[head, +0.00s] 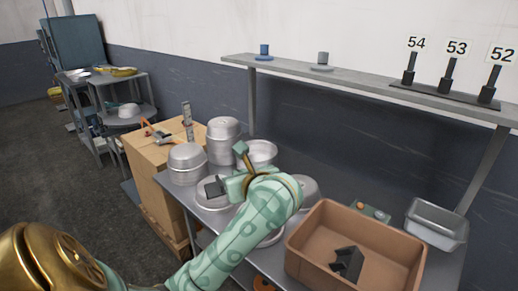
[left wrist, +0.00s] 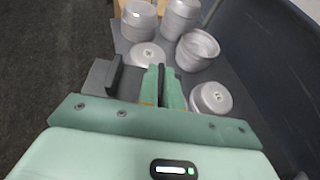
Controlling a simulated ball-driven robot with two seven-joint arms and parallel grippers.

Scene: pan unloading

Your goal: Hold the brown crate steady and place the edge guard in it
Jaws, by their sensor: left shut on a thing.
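The brown crate (head: 303,238) stands on the grey metal table at the lower right of the head view. A dark angular edge guard (head: 347,262) lies inside it on the crate's floor. My left gripper (head: 238,176) is over the table, left of the crate and apart from it. It is shut on a dark grey angular piece (head: 212,190), which looks like another edge guard. In the left wrist view, this dark piece (left wrist: 101,78) sticks out left of the closed green fingers (left wrist: 161,80). The part between the fingers is mostly hidden. My right gripper is not in view.
Several round metal pans (head: 187,163) stand around and beyond my left gripper. An empty metal tray (head: 437,222) stands right of the crate. A shelf (head: 370,85) with number signs runs above the table. A wooden box (head: 152,170) stands at the table's left end.

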